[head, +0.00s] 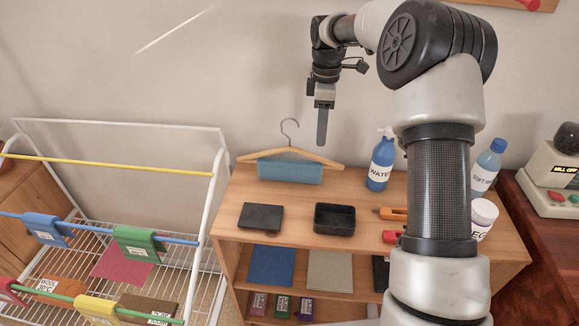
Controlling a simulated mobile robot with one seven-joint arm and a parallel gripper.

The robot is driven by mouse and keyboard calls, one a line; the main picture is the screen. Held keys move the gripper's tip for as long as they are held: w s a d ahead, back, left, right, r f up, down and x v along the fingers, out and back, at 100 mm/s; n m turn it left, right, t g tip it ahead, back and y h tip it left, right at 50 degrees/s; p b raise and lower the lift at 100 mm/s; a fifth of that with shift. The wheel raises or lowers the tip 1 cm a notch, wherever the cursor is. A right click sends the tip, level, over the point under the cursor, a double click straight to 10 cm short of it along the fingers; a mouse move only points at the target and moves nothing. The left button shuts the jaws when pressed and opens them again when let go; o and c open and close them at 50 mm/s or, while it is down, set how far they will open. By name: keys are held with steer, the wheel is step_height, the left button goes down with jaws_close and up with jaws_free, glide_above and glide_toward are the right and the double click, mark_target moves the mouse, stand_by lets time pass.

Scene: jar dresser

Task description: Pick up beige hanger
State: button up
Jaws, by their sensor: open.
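The beige hanger (322,159) is a wooden hanger with a grey metal hook (290,130). It stands at the back of the dresser top (231,198), near the wall, and rests on or behind a blue block (290,172); I cannot tell exactly how they touch. My gripper (322,128) points down above the hanger, a little right of the hook and apart from it in the picture. It appears empty. Its two fingers overlap from this side, so the gap between them is hidden.
A blue water bottle (380,163) stands right of the hanger. A black slab (261,217) and a black open box (334,220) lie in front. A white drying rack (130,125) with coloured clips stands left. My arm hides part of the dresser's right side.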

mark_target(320, 162)
step_height(320, 162, down, 7)
steer(key=shift+f, duration=0.1)
steer(key=shift+d+f, duration=0.2)
steer(key=shift+f, duration=2.5)
steer(key=shift+c, duration=0.2)
jaws_close()
